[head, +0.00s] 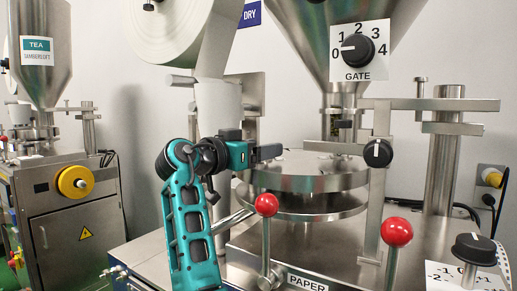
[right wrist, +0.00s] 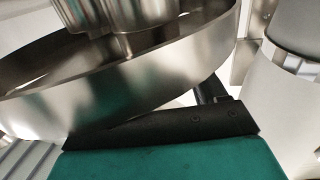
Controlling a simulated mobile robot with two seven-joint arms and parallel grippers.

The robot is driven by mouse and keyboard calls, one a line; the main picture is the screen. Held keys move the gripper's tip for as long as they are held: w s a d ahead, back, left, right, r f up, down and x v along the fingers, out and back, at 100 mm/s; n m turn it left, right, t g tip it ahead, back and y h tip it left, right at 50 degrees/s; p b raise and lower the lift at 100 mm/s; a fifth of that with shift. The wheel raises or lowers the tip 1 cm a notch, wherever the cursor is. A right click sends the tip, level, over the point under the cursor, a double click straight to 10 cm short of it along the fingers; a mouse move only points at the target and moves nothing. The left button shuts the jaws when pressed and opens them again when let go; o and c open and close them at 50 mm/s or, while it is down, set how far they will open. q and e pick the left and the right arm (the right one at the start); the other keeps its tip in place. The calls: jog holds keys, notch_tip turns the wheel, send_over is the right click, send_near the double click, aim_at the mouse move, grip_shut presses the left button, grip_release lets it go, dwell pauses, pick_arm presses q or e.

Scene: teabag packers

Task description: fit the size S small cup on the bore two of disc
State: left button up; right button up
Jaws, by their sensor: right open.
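The steel disc (head: 312,180) is the upper of two round plates on the machine in the head view. Its rim (right wrist: 150,85) fills much of the right wrist view. A shiny steel cylindrical part (right wrist: 125,12) stands on the disc at the top edge of that view, cut off; I cannot tell whether it is a cup. My right gripper (head: 268,152) is open at the disc's left edge, with no object visible in it. No size S small cup can be made out in the head view, and bore two cannot be picked out. My left gripper is out of view.
A gate dial (head: 357,49) and hopper stand above the disc. Levers with red knobs (head: 267,205) (head: 397,232) rise in front. A steel bracket (head: 376,200) borders the disc at right. A paper roll (head: 165,32) hangs at left. Another machine (head: 70,215) stands further left.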

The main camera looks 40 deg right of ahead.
jog(key=shift+f, duration=0.15)
jog(key=shift+a, duration=0.85)
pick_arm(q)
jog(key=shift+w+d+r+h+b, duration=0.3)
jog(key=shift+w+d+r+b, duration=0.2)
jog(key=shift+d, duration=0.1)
pick_arm(e)
jog(key=a, duration=1.1)
jog(key=shift+s, duration=0.45)
jog(key=shift+a, duration=0.1)
